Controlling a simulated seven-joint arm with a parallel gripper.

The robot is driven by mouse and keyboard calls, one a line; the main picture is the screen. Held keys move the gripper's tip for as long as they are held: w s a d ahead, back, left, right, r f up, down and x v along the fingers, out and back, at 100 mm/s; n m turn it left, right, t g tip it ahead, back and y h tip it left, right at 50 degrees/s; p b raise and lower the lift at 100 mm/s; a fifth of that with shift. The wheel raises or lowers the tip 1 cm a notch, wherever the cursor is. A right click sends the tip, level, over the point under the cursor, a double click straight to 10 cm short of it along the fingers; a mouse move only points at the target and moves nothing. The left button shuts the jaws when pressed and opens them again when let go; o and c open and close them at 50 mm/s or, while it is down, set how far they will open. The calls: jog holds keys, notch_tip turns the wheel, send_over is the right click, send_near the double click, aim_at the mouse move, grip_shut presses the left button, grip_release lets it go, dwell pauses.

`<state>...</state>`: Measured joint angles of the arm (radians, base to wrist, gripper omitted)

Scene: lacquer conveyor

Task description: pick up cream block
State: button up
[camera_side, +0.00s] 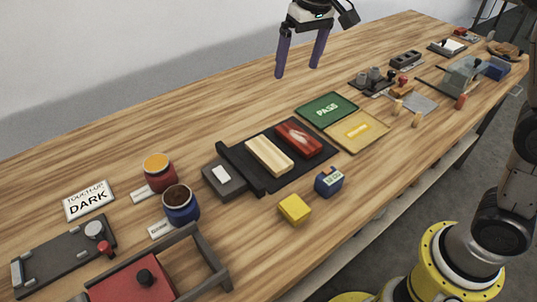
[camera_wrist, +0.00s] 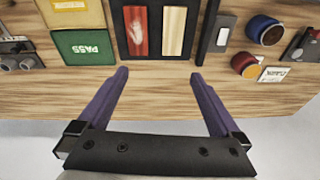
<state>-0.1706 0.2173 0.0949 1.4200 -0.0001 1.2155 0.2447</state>
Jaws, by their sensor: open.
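The cream block (camera_side: 269,156) lies flat on a black tray-like conveyor (camera_side: 284,184) in the middle of the bench, beside a red block (camera_side: 299,139) with a pale mark. In the wrist view the cream block (camera_wrist: 174,31) is ahead of the fingers, to the right of the red block (camera_wrist: 137,31). My gripper (camera_side: 297,71) is open and empty, high above the bench and behind the conveyor. In the wrist view its two purple fingers (camera_wrist: 158,72) are spread wide, with bare wood between them.
A green PASS mat (camera_side: 327,110) and a yellow mat (camera_side: 361,131) lie right of the conveyor. A grey box (camera_side: 223,180) adjoins its left end. A yellow block (camera_side: 294,208) and blue block (camera_side: 328,181) stand in front. Jars (camera_side: 181,206) stand left. The bench behind is clear.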

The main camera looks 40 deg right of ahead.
jog(key=w+a+f+g, duration=0.2)
jog(key=w+a+f, duration=0.25)
jog(key=f, duration=0.45)
send_over(269, 152)
jog(key=shift+n, duration=0.4)
jog(key=f, duration=1)
jog(key=shift+w+a+f, duration=0.1)
jog(key=shift+w, duration=0.15)
jog(key=shift+s+f, duration=0.15)
jog(key=shift+f, duration=1.4)
jog(key=shift+s+f, duration=0.1)
jog(key=shift+f, duration=1.4)
jog(key=c, duration=1.4)
